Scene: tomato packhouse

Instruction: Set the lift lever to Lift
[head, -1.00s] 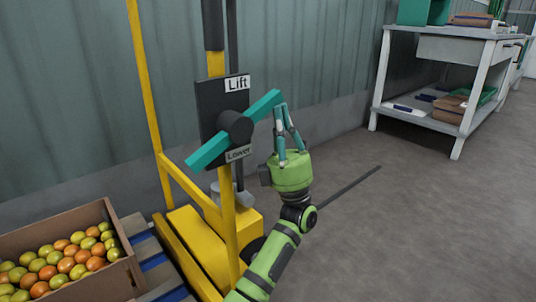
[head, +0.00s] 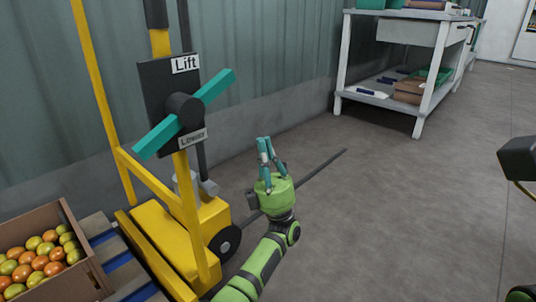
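The lift lever (head: 214,88) is a teal bar on a dark round hub, mounted on a black plate (head: 153,75) on a yellow post. It slants, its right end up and its left end down. The Lift label (head: 186,64) is at the plate's top and the Lower label (head: 193,139) below the hub. My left gripper (head: 264,140) is below and right of the lever, apart from it. Its teal fingers converge to tips close together, with nothing seen between them. My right gripper is not recognisable in view.
The yellow lift truck (head: 160,232) stands by the corrugated wall. A cardboard box (head: 84,262) of tomatoes is on a pallet at the lower left. A grey shelf table (head: 408,30) stands at the back right. The floor between is mostly clear.

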